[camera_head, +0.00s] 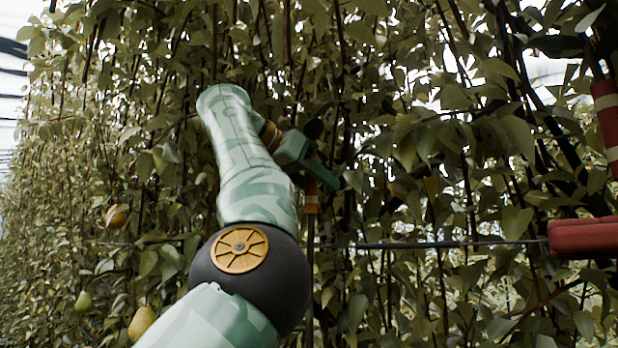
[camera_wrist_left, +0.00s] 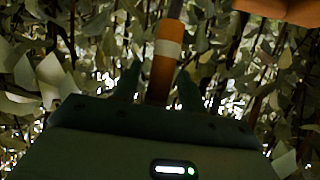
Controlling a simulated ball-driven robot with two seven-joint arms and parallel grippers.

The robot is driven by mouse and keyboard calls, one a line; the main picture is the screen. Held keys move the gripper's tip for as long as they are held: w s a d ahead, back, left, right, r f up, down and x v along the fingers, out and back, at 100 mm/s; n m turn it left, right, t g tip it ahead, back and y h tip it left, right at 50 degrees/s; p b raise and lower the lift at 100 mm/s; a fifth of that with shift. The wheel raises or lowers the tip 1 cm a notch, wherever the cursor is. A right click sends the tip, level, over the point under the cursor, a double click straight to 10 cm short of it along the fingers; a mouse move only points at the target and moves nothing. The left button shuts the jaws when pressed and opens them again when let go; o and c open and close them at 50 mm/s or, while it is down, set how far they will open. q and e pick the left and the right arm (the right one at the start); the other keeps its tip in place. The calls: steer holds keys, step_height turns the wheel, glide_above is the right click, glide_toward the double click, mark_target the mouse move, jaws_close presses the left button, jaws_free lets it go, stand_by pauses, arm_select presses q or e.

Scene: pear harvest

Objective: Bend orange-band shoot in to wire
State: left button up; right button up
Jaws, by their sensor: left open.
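The orange-band shoot (camera_head: 311,196) stands nearly upright just below my left gripper (camera_head: 322,176) in the head view; its upper part is hidden by the gripper and leaves. In the left wrist view, an orange and pale banded length of the shoot (camera_wrist_left: 161,78) stands between the two dark, parted fingers of my left gripper (camera_wrist_left: 158,86). The fingers are open, and I cannot tell whether either touches the shoot. The dark horizontal wire (camera_head: 430,245) runs behind my forearm, lower than the gripper. My right gripper is not in view.
Dense leaves and thin stems fill the wall around the gripper. Pears hang at left, one yellow (camera_head: 141,322) and one green (camera_head: 84,301). A red block (camera_head: 583,238) sits at the wire's right end, below a red post with pale bands (camera_head: 607,110).

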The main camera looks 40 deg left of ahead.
arm_select(q)
steer(key=b+v, duration=0.2)
steer(key=v, duration=1.4)
